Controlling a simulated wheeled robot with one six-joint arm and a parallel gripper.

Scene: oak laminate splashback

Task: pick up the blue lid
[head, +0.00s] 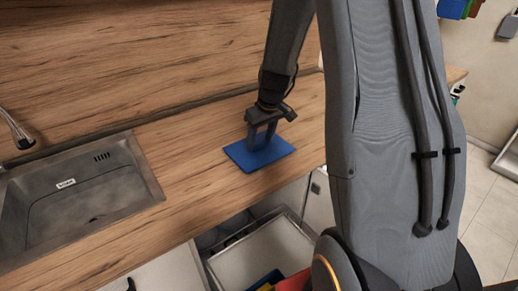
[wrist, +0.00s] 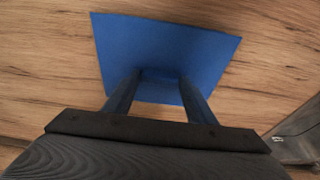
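The blue lid (head: 238,155) is a flat, roughly square plate lying on the wooden counter, to the right of the sink. In the wrist view the lid (wrist: 205,50) fills the upper middle. My gripper (head: 260,143) points down over the lid's middle, with its fingertips at or very near its top. In the wrist view my gripper's (wrist: 160,77) two fingers stand apart. A darker blue patch, perhaps a raised handle, shows between the tips. I cannot tell whether the fingers press on it.
A steel sink (head: 75,190) is set into the counter (head: 195,180) at the left. A wooden splashback (head: 150,60) rises close behind. Below the counter's front edge is an open drawer (head: 262,255) with coloured things near it. Counter around the lid is clear.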

